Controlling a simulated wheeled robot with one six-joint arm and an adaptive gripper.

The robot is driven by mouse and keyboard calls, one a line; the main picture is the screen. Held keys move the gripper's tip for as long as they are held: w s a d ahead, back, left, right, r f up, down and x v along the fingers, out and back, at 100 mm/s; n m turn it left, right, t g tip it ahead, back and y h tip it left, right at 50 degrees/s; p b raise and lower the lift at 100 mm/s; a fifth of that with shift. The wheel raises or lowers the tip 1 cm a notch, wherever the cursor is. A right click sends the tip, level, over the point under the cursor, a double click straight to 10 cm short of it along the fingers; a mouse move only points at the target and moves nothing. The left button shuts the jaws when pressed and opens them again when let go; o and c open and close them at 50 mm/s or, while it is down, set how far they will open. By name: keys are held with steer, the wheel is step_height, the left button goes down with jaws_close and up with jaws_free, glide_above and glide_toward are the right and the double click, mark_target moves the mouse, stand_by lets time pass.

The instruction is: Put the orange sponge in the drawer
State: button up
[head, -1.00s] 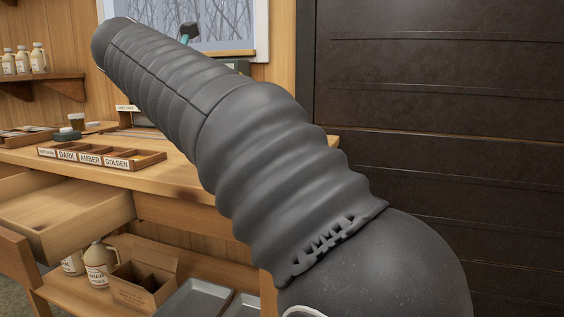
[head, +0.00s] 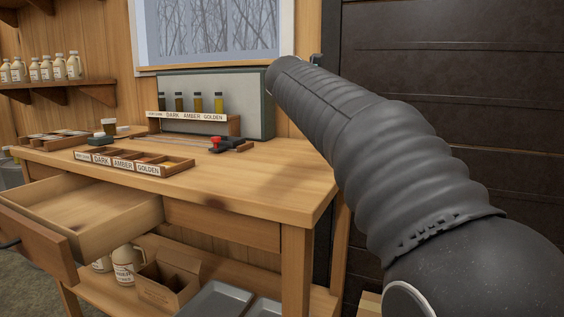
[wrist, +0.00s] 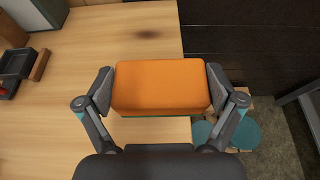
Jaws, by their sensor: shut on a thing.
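The orange sponge (wrist: 161,86) is in the wrist view, between the two fingers of my gripper (wrist: 160,90). My gripper is shut on its left and right ends. The sponge appears in front of the table's edge, with wooden top to its left and dark wall and floor to its right. The drawer (head: 88,210) is pulled open at the left of the table in the head view. Its visible inside looks empty. My gripper and the sponge are hidden behind my arm in the head view.
The wooden table (head: 262,180) bears a labelled tray (head: 134,163), a sample rack (head: 193,118) and a red-and-black item (head: 232,145). Its front right top is clear. Jugs (head: 127,264), an open carton (head: 168,285) and grey trays (head: 215,300) are on the lower shelf.

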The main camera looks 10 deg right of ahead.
steer(key=b, duration=0.1)
glide_above(281, 168)
steer(key=f, duration=0.6)
steer(key=shift+s+f, duration=0.15)
steer(key=shift+s, duration=0.05)
steer(key=shift+f+b, duration=0.75)
steer(key=shift+f, duration=1.2)
steer(key=shift+f, duration=0.2)
steer(key=o, duration=0.8)
